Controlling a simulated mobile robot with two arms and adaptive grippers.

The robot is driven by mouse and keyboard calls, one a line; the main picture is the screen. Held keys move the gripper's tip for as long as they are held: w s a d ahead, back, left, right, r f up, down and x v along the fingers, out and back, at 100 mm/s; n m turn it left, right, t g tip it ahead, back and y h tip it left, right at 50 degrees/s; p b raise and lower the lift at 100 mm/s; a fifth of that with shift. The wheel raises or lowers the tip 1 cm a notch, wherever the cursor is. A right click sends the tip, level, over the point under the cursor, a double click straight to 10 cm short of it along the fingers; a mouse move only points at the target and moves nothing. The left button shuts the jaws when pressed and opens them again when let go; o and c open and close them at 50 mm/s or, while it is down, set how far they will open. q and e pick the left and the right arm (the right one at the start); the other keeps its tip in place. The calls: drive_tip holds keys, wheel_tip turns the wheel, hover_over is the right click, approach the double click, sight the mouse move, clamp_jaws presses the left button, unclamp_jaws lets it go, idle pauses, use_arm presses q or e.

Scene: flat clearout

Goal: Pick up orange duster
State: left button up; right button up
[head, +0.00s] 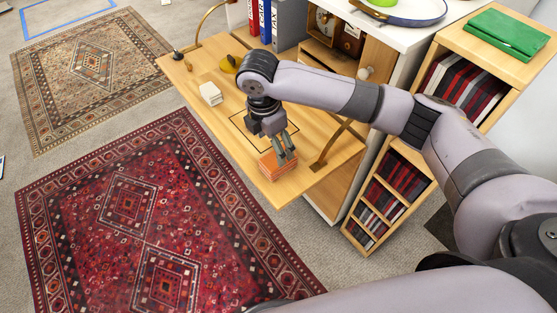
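The orange duster (275,167), a small block-shaped thing, lies on the fold-down wooden desk flap (215,70) near its front right edge. My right gripper (286,155) comes in from the right and points down at the duster. Its fingertips are at the duster's upper right side and overlap it in the picture. I cannot tell whether they touch or grip it, or how far apart they are. The duster's back corner is partly hidden by the fingers. My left gripper is not in view.
A dark outlined rectangle (240,134) is marked on the flap beside the gripper. A brass stay (331,146) stands right of the duster. A low bookcase (391,197) is at the right.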

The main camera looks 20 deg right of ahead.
sight(274, 160)
drive_tip(key=f, duration=0.3)
drive_tip(key=shift+d+f, duration=0.2)
drive_tip(key=shift+w+d+f+p, duration=0.1)
drive_tip(key=shift+d+f, duration=0.15)
drive_tip(key=shift+f, duration=0.65)
drive_tip(key=shift+w+d+f+p, duration=0.1)
drive_tip(key=shift+d+f+p, duration=0.1)
drive_tip(key=shift+f, duration=0.65)
drive_tip(key=shift+w+d+f+p, duration=0.1)
drive_tip(key=shift+d+f, duration=0.15)
drive_tip(key=shift+f, duration=0.65)
drive_tip(key=shift+c, duration=0.2)
drive_tip(key=c, duration=1.2)
